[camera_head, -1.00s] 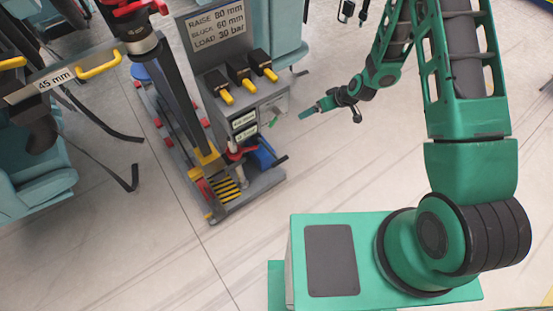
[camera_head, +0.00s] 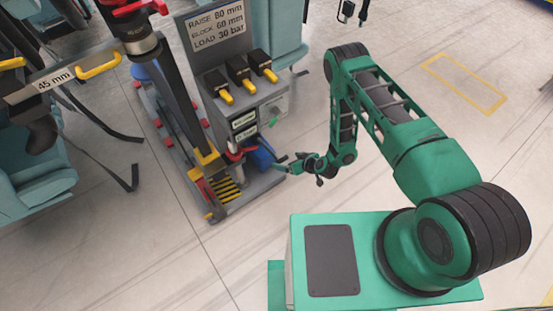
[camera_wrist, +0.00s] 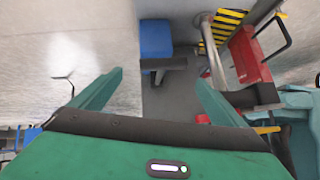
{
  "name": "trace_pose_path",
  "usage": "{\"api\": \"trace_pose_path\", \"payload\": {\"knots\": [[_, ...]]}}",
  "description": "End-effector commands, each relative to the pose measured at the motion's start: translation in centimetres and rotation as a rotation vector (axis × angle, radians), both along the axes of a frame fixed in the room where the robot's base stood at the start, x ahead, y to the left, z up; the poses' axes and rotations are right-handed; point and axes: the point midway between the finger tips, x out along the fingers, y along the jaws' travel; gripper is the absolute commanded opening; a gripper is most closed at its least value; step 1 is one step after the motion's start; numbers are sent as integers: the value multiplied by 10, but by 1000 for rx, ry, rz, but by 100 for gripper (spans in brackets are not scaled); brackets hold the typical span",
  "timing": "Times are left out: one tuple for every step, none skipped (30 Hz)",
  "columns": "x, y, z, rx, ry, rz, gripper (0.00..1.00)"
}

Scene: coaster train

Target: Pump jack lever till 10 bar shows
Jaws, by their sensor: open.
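The blue pump body (camera_head: 262,153) of the jack sits on the grey stand's base in the head view. It also shows in the wrist view as a blue block (camera_wrist: 156,38). A short dark bar (camera_wrist: 165,63), which looks like the jack lever, sticks out below the block there. My gripper (camera_head: 281,166) is open beside the right end of the pump. In the wrist view my gripper (camera_wrist: 158,88) has its fingers spread on either side of the bar's line, with nothing between them. Small green-lit displays (camera_head: 243,120) are on the stand; their readings are too small to read.
A sign (camera_head: 215,27) reads RAISE 80 mm, BLOCK 60 mm, LOAD 30 bar. Yellow-tipped black levers (camera_head: 239,72) stand below it. A yellow-black striped plate (camera_head: 228,190) and a red part (camera_wrist: 250,60) lie close by. The floor (camera_head: 330,190) right of the stand is clear.

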Motion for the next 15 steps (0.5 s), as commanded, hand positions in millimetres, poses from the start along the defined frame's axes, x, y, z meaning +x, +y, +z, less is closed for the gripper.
{"api": "trace_pose_path", "payload": {"knots": [[3, 4, -4, 2, 0, 1, 95], [6, 6, -7, 1, -2, 2, 95], [9, 9, -11, 1, -2, 0, 95], [12, 11, -15, 2, -1, 0, 95], [15, 14, -19, 1, -1, 1, 95], [19, 18, -24, 1, -1, 2, 95], [22, 20, -28, 1, -2, 1, 95], [25, 23, -31, 1, -2, 0, 95], [28, 27, -37, 1, -2, 1, 95], [31, 29, -40, 2, 0, 1, 95], [33, 31, -44, 1, -1, 1, 95], [37, 34, -48, 1, -1, 0, 95], [40, 36, -50, 0, -1, -2, 95], [41, 38, -53, 1, -1, 0, 95], [43, 41, -57, 1, 1, 0, 95]]}}
